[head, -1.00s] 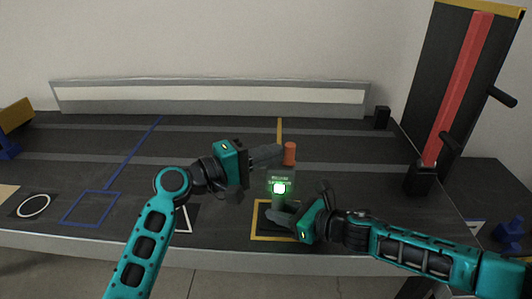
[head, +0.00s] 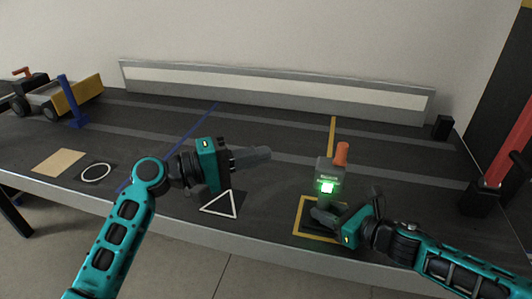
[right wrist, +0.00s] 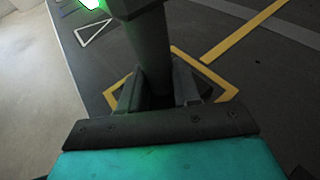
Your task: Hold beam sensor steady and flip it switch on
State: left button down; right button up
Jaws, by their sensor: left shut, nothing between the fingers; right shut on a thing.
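The beam sensor (head: 329,172) stands upright at the yellow square on the table. It has a grey head, a lit green light on its front and an orange switch (head: 341,153) sticking up at its top right. My right gripper (head: 322,214) is shut on the sensor's post, low down; the post (right wrist: 150,52) shows between its fingers in the right wrist view. My left gripper (head: 262,154) is shut and empty, to the left of the sensor head and apart from the switch.
The dark table (head: 275,175) carries a yellow square outline (head: 299,222), a white triangle (head: 220,204) and a white circle (head: 96,172). A toy truck (head: 45,97) and a blue post (head: 70,101) stand at far left. A black block (head: 443,127) stands at back right.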

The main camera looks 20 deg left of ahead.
jog(key=o, duration=0.9)
